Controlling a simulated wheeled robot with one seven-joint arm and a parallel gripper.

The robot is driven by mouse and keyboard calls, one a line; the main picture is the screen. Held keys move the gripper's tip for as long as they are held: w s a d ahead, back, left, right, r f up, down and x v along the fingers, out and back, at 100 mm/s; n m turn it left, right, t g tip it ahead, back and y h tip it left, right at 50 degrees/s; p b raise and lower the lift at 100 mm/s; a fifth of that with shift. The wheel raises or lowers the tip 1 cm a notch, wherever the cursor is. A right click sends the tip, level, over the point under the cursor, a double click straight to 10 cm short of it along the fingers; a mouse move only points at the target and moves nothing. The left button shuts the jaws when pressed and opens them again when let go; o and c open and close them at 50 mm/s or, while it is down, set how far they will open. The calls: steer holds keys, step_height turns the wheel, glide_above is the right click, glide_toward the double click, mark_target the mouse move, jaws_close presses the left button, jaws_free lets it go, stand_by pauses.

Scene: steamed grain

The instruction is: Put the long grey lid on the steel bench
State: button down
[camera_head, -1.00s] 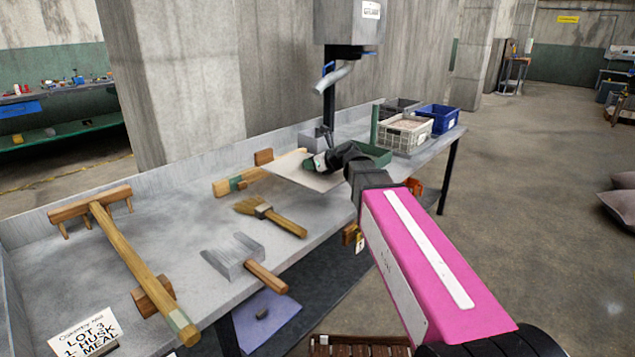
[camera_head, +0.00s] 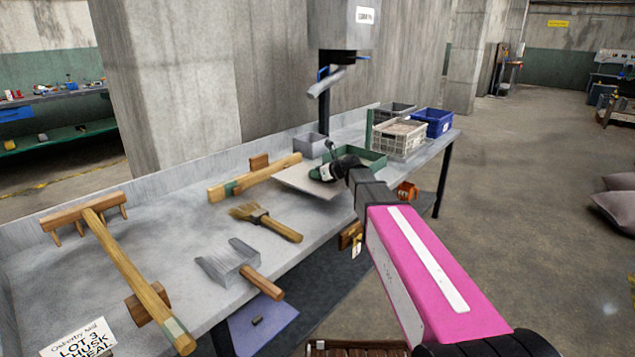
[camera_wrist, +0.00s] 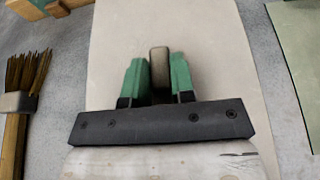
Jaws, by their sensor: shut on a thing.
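The long grey lid (camera_head: 296,178) is a thin pale flat panel over the middle of the steel bench (camera_head: 190,225), near the bench's front edge. My gripper (camera_head: 326,171) is shut on the lid's raised handle. In the wrist view, the green fingers of my gripper (camera_wrist: 158,78) close on both sides of the brown-grey handle (camera_wrist: 159,58), and the lid (camera_wrist: 215,50) spreads flat beneath them. The lid is low over the bench top; I cannot tell whether it touches. Its far right part is hidden behind my gripper.
A brush (camera_head: 268,222) and a long wooden tool (camera_head: 262,178) lie close left of the lid. A green tray (camera_head: 372,157) and crates (camera_head: 399,138) stand to the right. Bare bench shows between the tools.

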mark_target(340, 187)
steer(key=shift+f, duration=1.85)
steer(key=shift+f, duration=0.1)
steer(key=c, duration=1)
jaws_free()
steer(key=shift+o, duration=0.2)
steer(key=v, duration=1.2)
